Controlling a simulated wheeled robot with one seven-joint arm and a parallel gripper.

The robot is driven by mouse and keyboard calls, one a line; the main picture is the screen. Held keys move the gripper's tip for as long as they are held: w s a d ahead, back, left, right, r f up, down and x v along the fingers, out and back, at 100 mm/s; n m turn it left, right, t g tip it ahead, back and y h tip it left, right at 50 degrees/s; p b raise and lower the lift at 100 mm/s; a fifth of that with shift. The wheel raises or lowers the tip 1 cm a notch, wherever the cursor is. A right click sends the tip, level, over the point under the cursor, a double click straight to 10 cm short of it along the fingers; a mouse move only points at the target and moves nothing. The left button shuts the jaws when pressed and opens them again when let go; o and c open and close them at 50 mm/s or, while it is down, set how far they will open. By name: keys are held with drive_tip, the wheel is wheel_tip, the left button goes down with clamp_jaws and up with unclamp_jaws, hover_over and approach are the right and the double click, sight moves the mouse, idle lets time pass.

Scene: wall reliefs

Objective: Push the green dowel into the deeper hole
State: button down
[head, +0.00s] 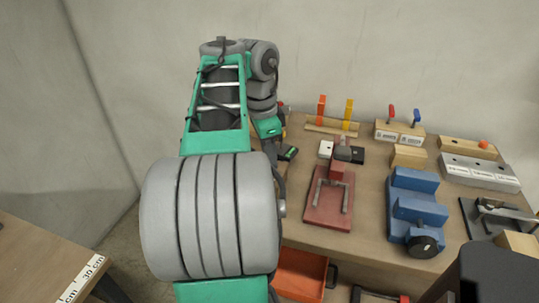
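The wooden table (375,215) stands against a wall. It holds a red fixture (327,205), a blue vise (416,210), a wooden block with red and blue handles (399,132), and a rack with orange and yellow strips (331,125). An orange bin (300,272) sits below the front edge.

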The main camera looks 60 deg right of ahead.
drive_tip(key=shift+f+b, duration=0.7)
drive_tip(key=shift+f, duration=0.15)
drive_tip(key=c, duration=1.1)
unclamp_jaws()
drive_tip(key=shift+c, duration=0.2)
drive_tip(key=shift+r, duration=0.2)
wheel_tip(320, 180, up, 8)
drive_tip(key=p, duration=0.7)
drive_tip(key=w+a+n+h+p, duration=0.1)
drive_tip(key=w+a+n+p, duration=0.2)
drive_tip(key=w+a+n, duration=0.65)
drive_tip(key=w+a+f+n+t+y+p, duration=0.1)
drive_tip(key=w+a+f+n+t+p, duration=0.1)
drive_tip(key=a+n, duration=0.7)
drive_tip(key=w+a+f+n+t+y+p, duration=0.1)
drive_tip(key=a+n, duration=0.8)
drive_tip(key=a, duration=1)
wheel_tip(320, 180, down, 3)
drive_tip(key=w+t+p, duration=0.1)
drive_tip(key=w, duration=0.1)
drive_tip(key=shift+w+f, duration=0.2)
drive_tip(key=shift+w, duration=0.15)
